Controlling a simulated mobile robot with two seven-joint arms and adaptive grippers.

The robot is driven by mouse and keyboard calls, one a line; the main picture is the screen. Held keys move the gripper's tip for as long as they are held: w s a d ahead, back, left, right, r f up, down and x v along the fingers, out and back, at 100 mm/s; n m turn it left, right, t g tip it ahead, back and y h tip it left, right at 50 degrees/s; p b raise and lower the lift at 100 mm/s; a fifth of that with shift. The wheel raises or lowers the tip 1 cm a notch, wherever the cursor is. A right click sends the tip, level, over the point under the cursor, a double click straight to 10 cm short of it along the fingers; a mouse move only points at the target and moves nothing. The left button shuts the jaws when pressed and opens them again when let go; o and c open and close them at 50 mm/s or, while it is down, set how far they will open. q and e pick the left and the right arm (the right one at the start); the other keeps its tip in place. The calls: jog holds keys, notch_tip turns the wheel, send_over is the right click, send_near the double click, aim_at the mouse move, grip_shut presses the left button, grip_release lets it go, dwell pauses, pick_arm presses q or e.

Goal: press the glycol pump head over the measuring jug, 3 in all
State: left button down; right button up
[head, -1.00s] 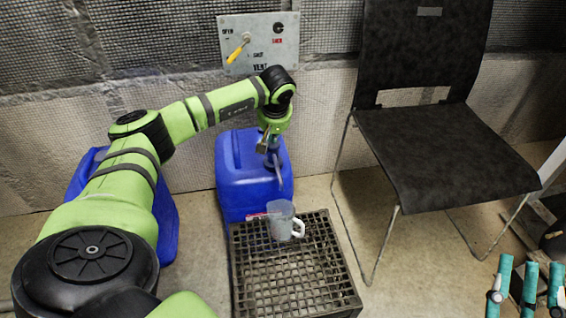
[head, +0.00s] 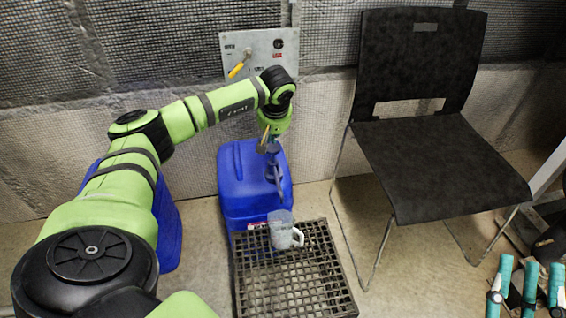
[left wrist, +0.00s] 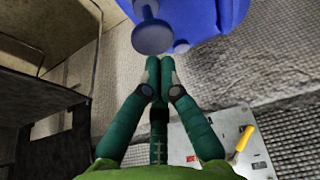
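The blue glycol container (head: 238,180) stands on the floor with a grey-blue pump on top. Its round pump head (head: 273,148) also shows in the left wrist view (left wrist: 153,38), and its spout points down towards the jug. The clear measuring jug (head: 280,232) stands upright on the grate below the spout. I cannot tell its liquid level. My left gripper (head: 265,142) is above the pump head. In the left wrist view its teal fingertips (left wrist: 160,62) are together and empty, close to the disc; contact is unclear. My right gripper (head: 529,265) is at the lower right, fingers apart, empty.
A dark grate (head: 290,285) lies under the jug. A black chair (head: 440,165) stands to the right. A vent panel (head: 262,42) with a yellow lever is on the wall behind. Another blue container (head: 168,228) stands partly behind my left arm.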

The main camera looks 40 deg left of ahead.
aim_at(273, 149)
pick_arm(q)
jog(key=shift+f, duration=0.2)
dwell(0.5)
jog(key=shift+f+b, duration=1.2)
jog(key=shift+f, duration=1.35)
jog(key=shift+r, duration=0.1)
jog(key=shift+r+p, duration=2.55)
jog(key=shift+r, duration=0.15)
jog(key=shift+f, duration=0.25)
